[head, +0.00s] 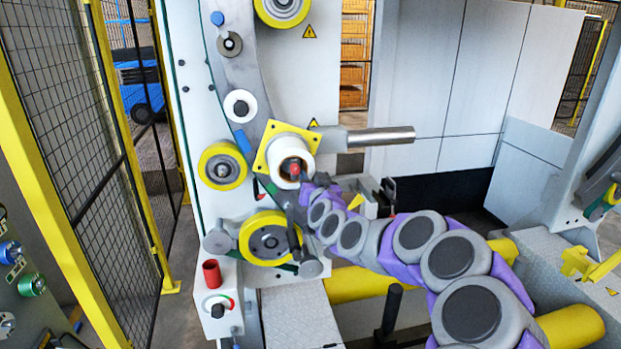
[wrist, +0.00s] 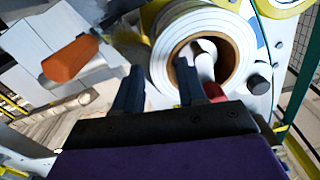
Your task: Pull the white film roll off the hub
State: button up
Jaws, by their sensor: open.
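The white film roll (head: 283,154) sits on the hub in front of a yellow square plate on the machine. In the wrist view the roll (wrist: 165,45) shows its end face and a brown core ring. The hub (wrist: 205,62) shows pale inside the core, with a red part (wrist: 215,91) at the lower edge. My gripper (head: 301,184) is at the roll's front in the head view, partly hidden by my arm. In the wrist view my gripper (wrist: 158,68) is open. Its left finger is outside the roll's rim and its right finger overlaps the core opening. I cannot tell whether either touches.
A metal bar (head: 380,136) sticks out to the right behind the roll. Yellow-rimmed wheels (head: 222,165) and (head: 265,238) stand close by on the machine. A red cylinder (head: 212,273) stands on a control box at lower left. An orange-brown object (wrist: 70,60) shows left of the fingers.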

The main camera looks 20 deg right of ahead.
jog(key=shift+x, duration=0.8)
grip_shut()
dwell(0.6)
